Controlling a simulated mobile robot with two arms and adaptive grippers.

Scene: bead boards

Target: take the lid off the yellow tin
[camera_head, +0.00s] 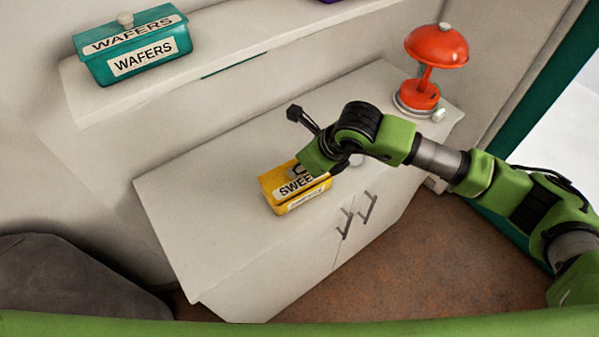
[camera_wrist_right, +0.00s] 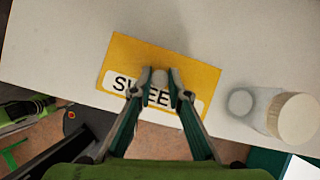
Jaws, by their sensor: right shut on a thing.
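The yellow tin (camera_head: 277,196) stands on the white cabinet top, with a label starting "SWEE". Its yellow lid (camera_wrist_right: 150,55) fills the middle of the wrist view. I see no clear gap between lid and tin. My right gripper (camera_wrist_right: 160,88) is over the lid and shut on the pale lid knob (camera_wrist_right: 160,97), with a fingertip on each side. In the head view the right gripper (camera_head: 298,173) reaches the tin from above, and my wrist hides its right part. My left gripper is not in view.
A clear jar with a pale top (camera_wrist_right: 298,118) stands close right of the tin. An orange lamp (camera_head: 437,45) stands at the cabinet's far right. A teal WAFERS tin (camera_head: 130,50) sits on the shelf (camera_head: 240,55) above. The cabinet top (camera_head: 210,225) is clear left of the yellow tin.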

